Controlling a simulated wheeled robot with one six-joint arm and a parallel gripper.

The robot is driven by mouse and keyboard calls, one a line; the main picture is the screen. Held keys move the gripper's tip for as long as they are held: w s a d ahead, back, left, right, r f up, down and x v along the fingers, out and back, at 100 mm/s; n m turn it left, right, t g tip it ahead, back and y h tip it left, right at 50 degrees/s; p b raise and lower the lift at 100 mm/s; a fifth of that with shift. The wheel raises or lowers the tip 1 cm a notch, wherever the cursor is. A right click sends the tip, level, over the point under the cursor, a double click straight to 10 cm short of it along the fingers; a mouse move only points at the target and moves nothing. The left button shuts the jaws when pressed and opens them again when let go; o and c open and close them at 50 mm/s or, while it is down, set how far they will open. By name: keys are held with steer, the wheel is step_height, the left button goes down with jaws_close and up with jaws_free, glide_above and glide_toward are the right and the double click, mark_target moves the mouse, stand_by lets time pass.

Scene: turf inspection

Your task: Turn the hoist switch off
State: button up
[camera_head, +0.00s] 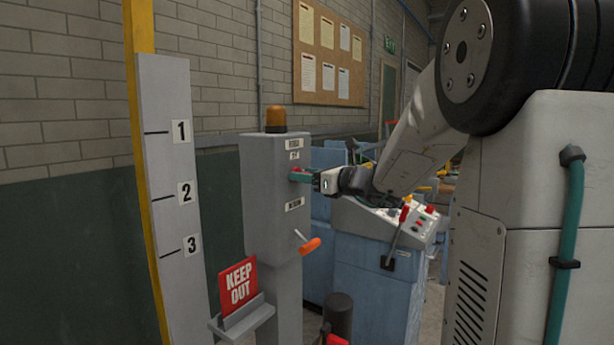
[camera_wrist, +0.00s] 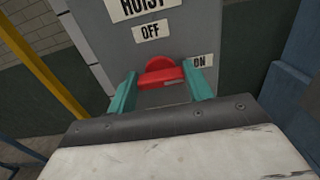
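The hoist switch is a red knob (camera_wrist: 161,73) on the grey control post (camera_head: 272,220). In the wrist view, an OFF label (camera_wrist: 150,31) is above the knob and an ON label (camera_wrist: 201,61) is to its right. The knob's red bar lies roughly sideways, its right end toward ON. My gripper (camera_wrist: 160,84) has its two teal fingers apart, one on each side of the knob, very close to it; I cannot tell whether they touch it. In the head view, my gripper (camera_head: 301,176) is at the post's front, and its fingers largely hide the knob.
An amber beacon (camera_head: 276,118) tops the post, and an orange-handled lever (camera_head: 310,246) sticks out lower down. A KEEP OUT sign (camera_head: 238,286) stands at left beside a numbered board (camera_head: 172,190). A blue console (camera_head: 375,265) with levers is behind, to the right.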

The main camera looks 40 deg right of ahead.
steer(key=shift+n, duration=0.4)
steer(key=n, duration=1.7)
steer(key=shift+s+a+f, duration=0.1)
steer(key=shift+a+f, duration=0.15)
stand_by(0.3)
steer(key=o, duration=1)
